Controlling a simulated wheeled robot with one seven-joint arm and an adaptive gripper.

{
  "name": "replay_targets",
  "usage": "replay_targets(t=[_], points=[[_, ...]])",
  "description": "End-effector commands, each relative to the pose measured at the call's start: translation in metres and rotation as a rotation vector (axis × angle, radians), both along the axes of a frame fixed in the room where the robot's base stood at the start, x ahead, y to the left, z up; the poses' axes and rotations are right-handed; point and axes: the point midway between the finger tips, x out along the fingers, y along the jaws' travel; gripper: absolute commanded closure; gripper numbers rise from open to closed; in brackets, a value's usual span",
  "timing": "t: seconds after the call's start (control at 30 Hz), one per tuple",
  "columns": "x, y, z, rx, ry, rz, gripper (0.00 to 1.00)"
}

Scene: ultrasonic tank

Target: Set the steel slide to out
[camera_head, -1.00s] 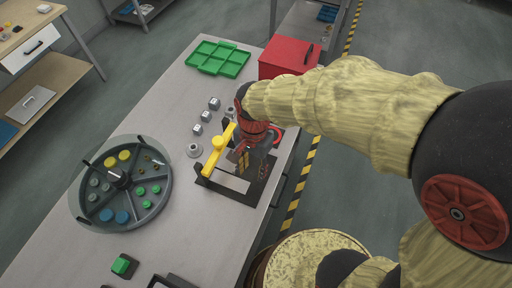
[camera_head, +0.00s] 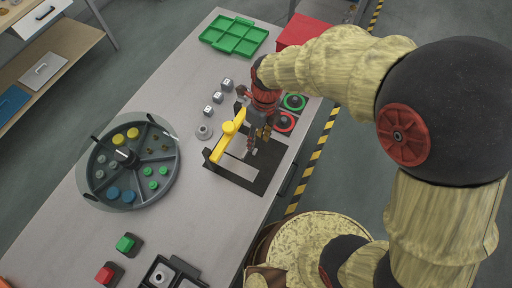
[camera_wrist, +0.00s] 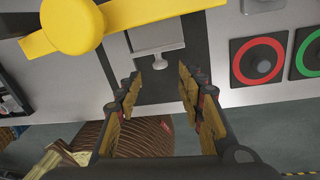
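The steel slide (camera_wrist: 158,42) shows in the wrist view as a pale metal T-shaped bar on a dark strip, below a yellow handle (camera_wrist: 75,28). In the head view the yellow handle (camera_head: 228,133) crosses the dark-framed fixture (camera_head: 253,183) on the table, and my gripper largely hides the slide. My gripper (camera_head: 253,148) points down over the fixture. In the wrist view it (camera_wrist: 160,75) is open and empty, its fingertips apart on either side of the dark strip, just short of the slide's crossbar. I see no contact with the slide.
A red-ringed button (camera_wrist: 258,61) and a green-ringed button (camera_head: 293,102) sit right of the fixture. A round sorting tray (camera_head: 165,180) stands to the left. Small grey blocks (camera_head: 218,97) lie behind the handle. A green tray (camera_head: 235,35) and red box (camera_head: 295,32) are farther back.

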Motion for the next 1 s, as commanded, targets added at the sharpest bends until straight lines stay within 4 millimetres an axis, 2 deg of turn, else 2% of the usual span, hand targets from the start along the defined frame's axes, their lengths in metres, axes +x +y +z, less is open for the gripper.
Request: replay_targets(t=[0.03,0.2,0.4,0.77,1.0], points=[[-0.002,0.0,-0.01,-0.002,0.002,0.001,0.61],[-0.005,0.003,-0.037,-0.002,0.002,0.001,0.61],[-0.008,0.004,-0.057,0.0,0.001,0.001,0.61],[-0.008,0.005,-0.062,0.0,-0.001,0.002,0.61],[-0.008,0.005,-0.062,0.0,-0.001,0.002,0.75]])
